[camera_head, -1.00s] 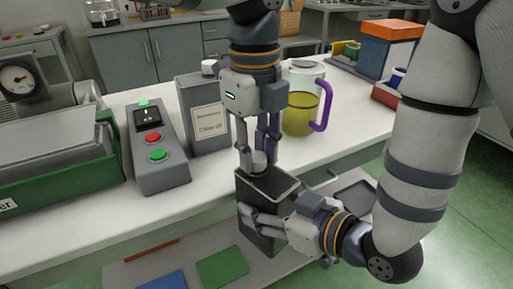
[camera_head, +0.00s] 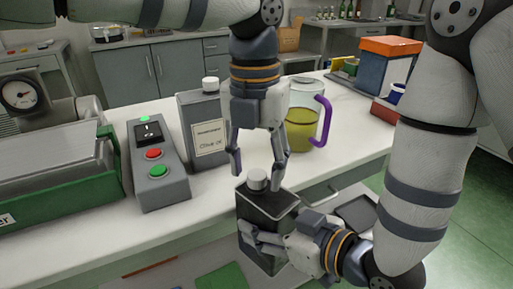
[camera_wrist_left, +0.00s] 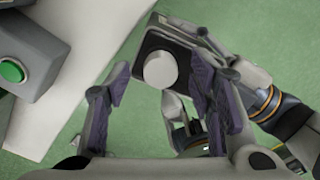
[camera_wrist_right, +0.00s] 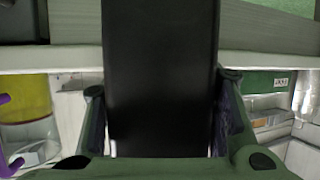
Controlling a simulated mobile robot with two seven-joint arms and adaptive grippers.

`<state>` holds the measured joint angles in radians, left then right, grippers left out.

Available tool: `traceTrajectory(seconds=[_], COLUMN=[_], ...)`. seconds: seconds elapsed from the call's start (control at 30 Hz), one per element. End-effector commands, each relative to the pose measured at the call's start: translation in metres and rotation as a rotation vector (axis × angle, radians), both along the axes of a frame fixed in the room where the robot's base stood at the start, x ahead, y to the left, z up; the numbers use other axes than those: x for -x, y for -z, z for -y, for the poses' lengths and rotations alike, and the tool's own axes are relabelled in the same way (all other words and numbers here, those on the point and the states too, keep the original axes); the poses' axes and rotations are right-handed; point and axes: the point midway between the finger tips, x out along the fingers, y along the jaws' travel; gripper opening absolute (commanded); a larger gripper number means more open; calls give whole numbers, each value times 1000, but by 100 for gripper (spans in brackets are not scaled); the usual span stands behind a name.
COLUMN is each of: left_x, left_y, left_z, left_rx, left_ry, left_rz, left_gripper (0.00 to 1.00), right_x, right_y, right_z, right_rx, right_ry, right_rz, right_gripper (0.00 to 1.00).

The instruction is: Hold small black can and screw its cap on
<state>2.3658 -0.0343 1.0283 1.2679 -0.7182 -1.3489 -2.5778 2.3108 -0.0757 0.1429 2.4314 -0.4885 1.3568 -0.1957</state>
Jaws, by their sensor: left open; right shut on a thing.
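The small black can (camera_head: 268,209) is upright in front of the bench edge. My right gripper (camera_head: 262,243) is shut on its body from the right. The can fills the middle of the right wrist view (camera_wrist_right: 160,80). A white cap (camera_head: 257,179) sits on top of the can; whether it is fully screwed down I cannot tell. My left gripper (camera_head: 258,168) points down above the can, its fingers spread on both sides of the cap and apart from it. The left wrist view shows the cap (camera_wrist_left: 160,69) between the open fingers.
A large grey olive oil can (camera_head: 208,130) with a white cap and a control box (camera_head: 160,172) with buttons stand on the white bench (camera_head: 215,188). A jug (camera_head: 302,125) with yellow-green liquid and purple handle stands behind my left gripper.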

Motion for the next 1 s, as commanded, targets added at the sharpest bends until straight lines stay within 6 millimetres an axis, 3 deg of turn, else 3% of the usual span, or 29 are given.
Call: traceTrajectory(seconds=[0.3, 0.5, 0.67, 1.0], left_x=[-2, -3, -2, -2], left_y=[-71, -105, -115, -116], left_z=[0, -1, -1, -2], left_rx=[4, 2, 2, 2], left_ry=[-1, 0, 0, 0], left_rz=[6, 4, 1, 1], left_gripper=[49, 49, 49, 49], right_x=[0, 0, 0, 0], right_y=[-2, -1, -1, -1], right_z=[0, 0, 0, 0], right_rx=[-2, -2, -2, -2], right_ry=[1, 0, 0, 0], right_rz=[4, 4, 4, 4], right_gripper=[0, 0, 0, 0])
